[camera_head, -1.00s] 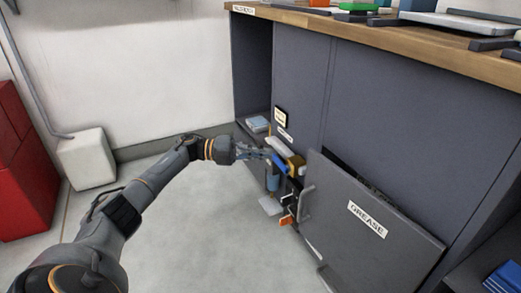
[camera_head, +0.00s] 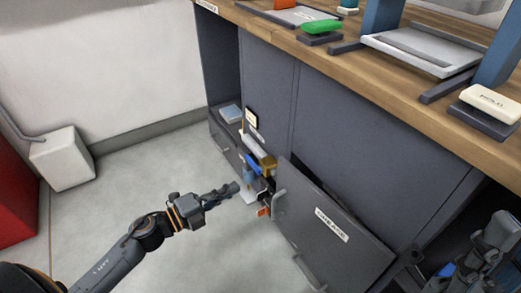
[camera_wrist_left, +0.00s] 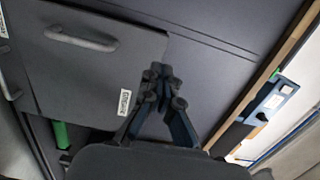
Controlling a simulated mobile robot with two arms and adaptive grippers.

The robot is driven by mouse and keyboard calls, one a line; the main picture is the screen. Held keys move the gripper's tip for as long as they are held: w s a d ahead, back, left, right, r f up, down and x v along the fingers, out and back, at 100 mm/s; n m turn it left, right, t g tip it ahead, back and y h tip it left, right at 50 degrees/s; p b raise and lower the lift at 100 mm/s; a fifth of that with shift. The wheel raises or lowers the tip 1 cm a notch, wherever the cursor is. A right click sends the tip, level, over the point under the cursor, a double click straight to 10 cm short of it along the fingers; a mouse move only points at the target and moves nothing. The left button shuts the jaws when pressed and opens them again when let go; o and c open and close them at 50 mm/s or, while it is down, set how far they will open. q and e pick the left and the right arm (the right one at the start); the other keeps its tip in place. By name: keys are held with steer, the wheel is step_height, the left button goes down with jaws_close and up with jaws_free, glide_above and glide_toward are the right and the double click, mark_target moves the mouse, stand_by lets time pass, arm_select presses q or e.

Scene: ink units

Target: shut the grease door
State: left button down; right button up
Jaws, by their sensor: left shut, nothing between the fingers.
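The grease door (camera_head: 345,250) is a dark grey panel with a white label in the lower middle of the head view. It stands ajar, with a dark gap behind its top edge. Its bar handle (camera_head: 279,203) is on the left edge. My left gripper (camera_head: 236,187) is shut and empty, left of the handle and apart from it. In the left wrist view the closed fingers (camera_wrist_left: 156,78) point at a grey cabinet front.
A wooden worktop (camera_head: 375,85) runs above the cabinet with trays and blocks on it. Small coloured items, including an orange one (camera_head: 263,212), are beside the door's handle edge. A white box (camera_head: 62,160) stands by the wall.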

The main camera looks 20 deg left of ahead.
arm_select(q)
glide_toward(281, 157)
steer(key=w+d, duration=0.1)
steer(key=w+d+f, duration=0.1)
steer(key=w, duration=0.1)
steer(key=w+d, duration=0.1)
steer(key=w, duration=0.1)
steer(key=shift+d+f, duration=0.3)
steer(key=shift+w+d+r+m+g+h+b, duration=0.15)
steer(key=shift+w+d+h, duration=0.15)
steer(key=shift+w, duration=0.25)
steer(key=shift+w+d+r+m+g+h+b, duration=0.1)
steer(key=shift+w+d+m+h+b, duration=0.15)
steer(key=shift+w, duration=0.35)
steer(key=shift+w+d+r+m+g+h+b, duration=0.15)
steer(key=shift+w+d, duration=0.2)
steer(key=shift+w, duration=0.2)
